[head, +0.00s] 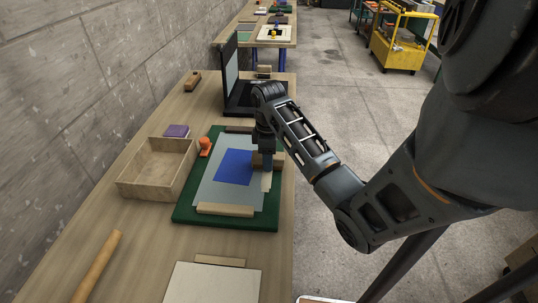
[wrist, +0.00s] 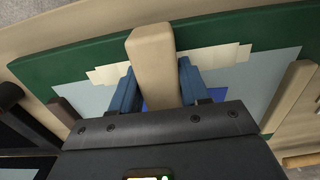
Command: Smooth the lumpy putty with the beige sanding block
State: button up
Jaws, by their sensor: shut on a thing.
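My gripper (head: 267,163) is shut on a beige block (wrist: 152,55), which stands out between its two blue fingers in the wrist view. In the head view the block is mostly hidden behind the fingers. The gripper is over the right side of a light grey-blue panel (head: 214,189) with a blue rectangle (head: 233,167). Cream putty (head: 266,181) shows beside the fingers, with stepped edges on both sides of the block in the wrist view (wrist: 224,56). I cannot tell whether the block touches the putty.
The panel lies on a green board (head: 184,215) with a beige strip (head: 225,209) at its near end. A wooden tray (head: 128,187), an orange object (head: 205,146) and a purple block (head: 177,131) are to the left. A dark screen-like stand (head: 230,75) is behind. A wooden rod (head: 97,265) lies nearer.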

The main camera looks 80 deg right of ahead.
aim_at(267, 176)
jog(key=shift+s+a, duration=0.2)
jog(key=shift+a, duration=2.05)
jog(key=shift+s+a, duration=0.15)
jog(key=shift+a, duration=2.05)
jog(key=shift+d, duration=0.8)
jog(key=shift+w+d+f, duration=0.1)
jog(key=shift+w+d, duration=0.1)
jog(key=shift+d, duration=1.3)
jog(key=shift+w+d, duration=0.15)
jog(key=shift+d, duration=1.8)
jog(key=shift+w+d, duration=0.15)
jog(key=shift+d, duration=1.8)
jog(key=shift+w+d, duration=0.15)
jog(key=shift+d, duration=1.8)
jog(key=shift+a, duration=0.1)
jog(key=shift+s+a, duration=0.1)
jog(key=shift+a, duration=0.75)
